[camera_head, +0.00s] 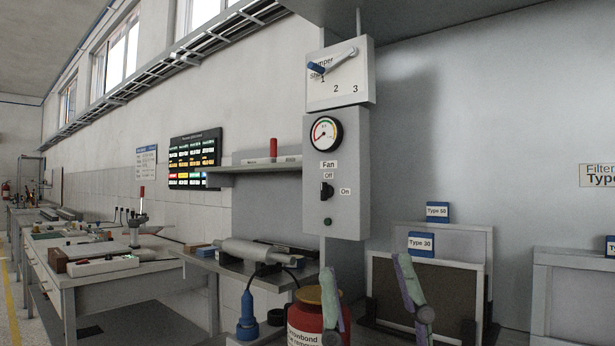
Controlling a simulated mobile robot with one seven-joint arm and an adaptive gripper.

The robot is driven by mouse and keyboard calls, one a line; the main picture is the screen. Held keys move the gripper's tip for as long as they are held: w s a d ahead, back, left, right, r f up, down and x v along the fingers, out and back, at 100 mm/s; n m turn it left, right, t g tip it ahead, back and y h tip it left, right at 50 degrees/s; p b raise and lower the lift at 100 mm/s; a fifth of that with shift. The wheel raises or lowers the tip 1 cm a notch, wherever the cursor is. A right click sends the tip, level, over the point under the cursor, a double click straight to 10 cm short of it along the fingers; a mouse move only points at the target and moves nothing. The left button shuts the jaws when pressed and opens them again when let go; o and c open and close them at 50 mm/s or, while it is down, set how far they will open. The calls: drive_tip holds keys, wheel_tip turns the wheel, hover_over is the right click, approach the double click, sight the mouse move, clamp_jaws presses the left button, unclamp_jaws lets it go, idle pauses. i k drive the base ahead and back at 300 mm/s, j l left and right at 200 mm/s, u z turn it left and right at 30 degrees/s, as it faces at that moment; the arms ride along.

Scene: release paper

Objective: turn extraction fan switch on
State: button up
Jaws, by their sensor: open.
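The fan control box (350,210) is a grey panel on the wall at the centre of the head view. Its black switch knob (327,190) sits below the "Fan" and "Off" labels, with "On" to its right. The knob appears upright, towards "Off". A small dark green light or button (327,221) is below it. My gripper (366,287) is low in the view, below the box, with its two green and purple fingers spread apart. Nothing shows between them, and they are clear of the switch.
A damper panel (350,88) with a lever is above the box. A red canister (305,320) stands behind my left finger. Framed filters (455,243) labelled Type 30 and Type 50 stand to the right. A bench (85,283) is at left.

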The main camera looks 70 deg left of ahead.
sight(327, 191)
drive_tip(key=u, duration=1.9)
